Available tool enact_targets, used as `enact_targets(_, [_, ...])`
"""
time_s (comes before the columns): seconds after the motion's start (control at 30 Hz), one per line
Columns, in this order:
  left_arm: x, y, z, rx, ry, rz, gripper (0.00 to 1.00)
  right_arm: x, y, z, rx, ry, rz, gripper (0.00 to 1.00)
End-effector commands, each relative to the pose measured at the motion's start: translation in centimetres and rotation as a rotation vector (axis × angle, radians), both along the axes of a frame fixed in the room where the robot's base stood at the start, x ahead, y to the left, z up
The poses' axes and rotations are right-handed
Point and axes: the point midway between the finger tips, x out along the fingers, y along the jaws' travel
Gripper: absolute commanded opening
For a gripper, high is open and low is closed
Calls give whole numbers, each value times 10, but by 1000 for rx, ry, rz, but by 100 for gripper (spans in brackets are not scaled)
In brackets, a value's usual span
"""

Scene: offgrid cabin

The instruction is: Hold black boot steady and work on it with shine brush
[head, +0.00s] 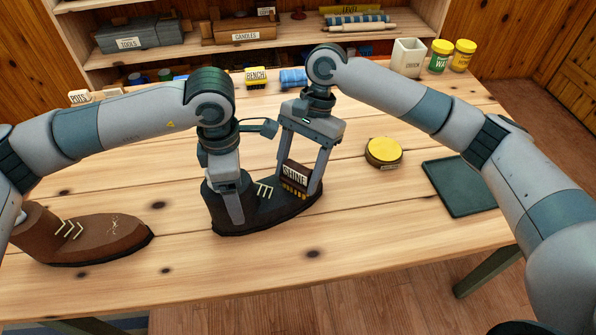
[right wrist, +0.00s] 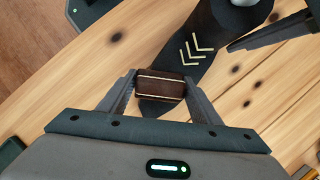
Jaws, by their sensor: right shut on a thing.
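The black boot (head: 262,213) lies on the wooden table with its toe to the right; its pale laces also show in the right wrist view (right wrist: 193,50). My left gripper (head: 232,205) is at the boot's shaft, with one finger down its near side; the other finger is hidden, so its grip is unclear. My right gripper (head: 302,188) is shut on the shine brush (head: 295,173), a dark block with a SHINE label and yellowish bristles. The brush is over the boot's toe, its bristles at or close to the surface. The brush also shows between the fingers in the right wrist view (right wrist: 160,87).
A brown boot (head: 95,238) lies at the left. A round yellow tin (head: 383,152) and a dark green tray (head: 460,187) are to the right. A cream holder (head: 408,57) and two jars stand at the back right. The table front is clear.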

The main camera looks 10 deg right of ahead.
Motion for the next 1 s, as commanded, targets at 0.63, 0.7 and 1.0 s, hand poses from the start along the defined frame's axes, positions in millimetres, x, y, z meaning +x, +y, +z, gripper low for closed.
enact_targets(0.63, [0, 0, 0, 0, 0, 1, 74, -15, -2, 0, -3, 5, 2, 31])
enact_targets(0.7, [0, 0, 0, 0, 0, 1, 74, -17, -2, 0, -3, 4, 3, 31])
enact_targets(1.0, [0, 0, 0, 0, -1, 1, 74, -27, -4, 1, -2, 3, 2, 31])
